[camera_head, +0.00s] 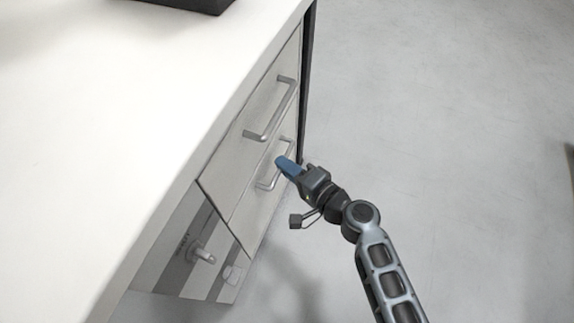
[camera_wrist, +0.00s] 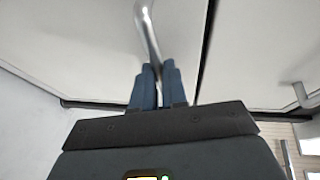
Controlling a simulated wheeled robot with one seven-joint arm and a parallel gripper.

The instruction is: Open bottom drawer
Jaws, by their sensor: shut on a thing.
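The bottom drawer (camera_head: 258,207) is a pale front with a silver bar handle (camera_head: 267,184), below an upper drawer (camera_head: 233,157) with a like handle. My gripper (camera_head: 281,163) has blue fingers and reaches the bottom drawer's handle from the right. In the wrist view the fingers (camera_wrist: 158,72) are shut on the handle bar (camera_wrist: 149,35), which runs up from between their tips. The fingers hide part of the handle. The bottom drawer looks about flush with the upper one in the head view; I cannot tell a small gap.
The white worktop (camera_head: 110,110) overhangs the drawers, with a dark object (camera_head: 200,3) at its back edge. A silver fitting (camera_head: 202,254) sticks out of the panel left of the drawers. The grey floor (camera_head: 450,130) to the right is clear.

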